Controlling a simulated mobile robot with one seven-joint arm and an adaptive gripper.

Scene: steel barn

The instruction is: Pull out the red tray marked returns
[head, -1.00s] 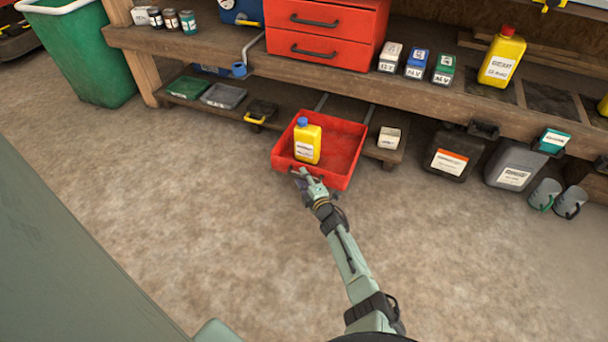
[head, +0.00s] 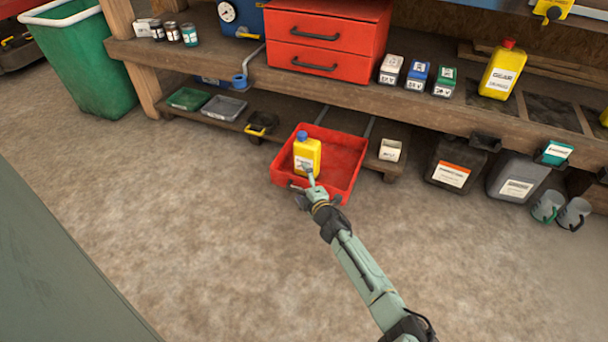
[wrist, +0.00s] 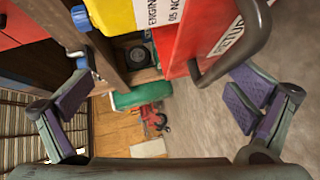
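The red tray (head: 342,158) stands well out from the lower shelf, over the floor. A yellow bottle with a blue cap (head: 307,158) stands upright in its left part. My gripper (head: 307,183) is at the tray's front wall and partly covers it. In the wrist view my gripper (wrist: 160,108) is open, its fingers wide apart with nothing held. The tray's front (wrist: 205,45) shows there with a white label whose visible letters read "RETURN". Its dark handle (wrist: 262,28) is at the upper right, close to the right finger; I cannot tell whether they touch.
The lower shelf (head: 225,125) also holds a green tray (head: 189,98), a grey tray (head: 223,107) and a white box (head: 390,150). Dark canisters (head: 453,165) stand right of it. The bench (head: 200,50) overhangs behind. The floor in front is clear.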

